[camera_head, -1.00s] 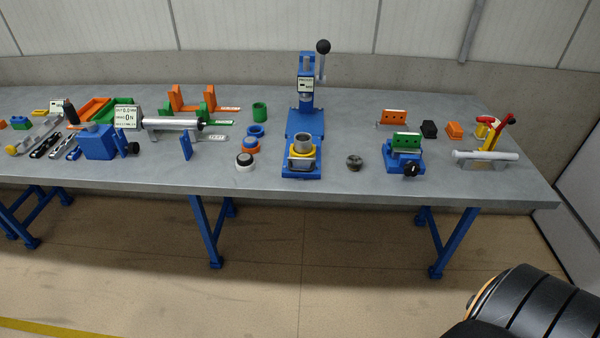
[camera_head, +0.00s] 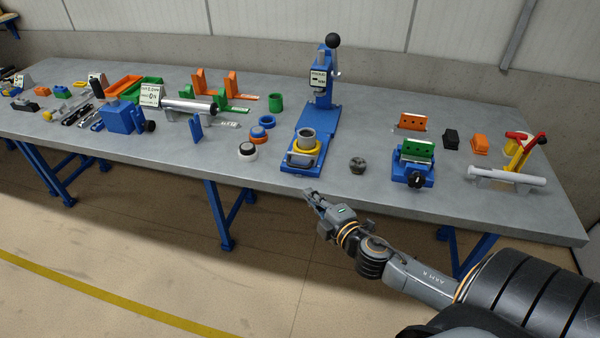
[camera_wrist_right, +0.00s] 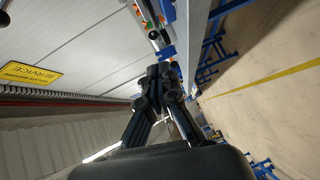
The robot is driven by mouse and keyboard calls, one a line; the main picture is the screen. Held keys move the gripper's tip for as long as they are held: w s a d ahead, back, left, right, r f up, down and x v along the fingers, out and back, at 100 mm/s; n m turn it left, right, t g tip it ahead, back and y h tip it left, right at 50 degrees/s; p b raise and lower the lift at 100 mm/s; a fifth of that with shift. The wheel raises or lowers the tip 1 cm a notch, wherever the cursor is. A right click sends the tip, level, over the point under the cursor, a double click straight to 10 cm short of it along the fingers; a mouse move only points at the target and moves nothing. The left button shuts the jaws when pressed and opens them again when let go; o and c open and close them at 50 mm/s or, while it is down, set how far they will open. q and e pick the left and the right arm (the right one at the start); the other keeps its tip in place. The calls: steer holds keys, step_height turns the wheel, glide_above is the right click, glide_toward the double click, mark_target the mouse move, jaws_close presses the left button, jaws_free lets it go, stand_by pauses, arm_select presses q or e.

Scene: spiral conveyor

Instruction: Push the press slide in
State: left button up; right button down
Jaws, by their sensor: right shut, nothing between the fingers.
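The blue press (camera_head: 322,82) stands on the grey table, its black-knobbed lever up. Its blue base (camera_head: 318,122) runs toward the table's front edge. On the front end sits the slide (camera_head: 303,154), with a yellow ring, a grey cup and a front handle; it stands out in front of the press head. My right gripper (camera_head: 310,194) is shut and empty, just in front of the table edge and below the slide, apart from it. In the right wrist view my gripper fingers (camera_wrist_right: 158,75) are together. My left gripper is not in view.
A dark round part (camera_head: 357,165) lies right of the slide, and a blue fixture with a green block (camera_head: 417,151) stands farther right. The table's front edge (camera_head: 270,186) lies between gripper and slide.

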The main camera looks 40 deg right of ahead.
steer(key=p, duration=0.2)
glide_toward(289, 166)
steer(key=w+a, duration=0.1)
steer(key=w, duration=0.2)
steer(key=shift+w+d+f, duration=0.25)
steer(key=shift+w+d, duration=0.3)
steer(key=shift+d, duration=0.15)
steer(key=shift+w+d+f, duration=0.15)
steer(key=shift+w+d, duration=0.15)
steer(key=shift+d, duration=0.15)
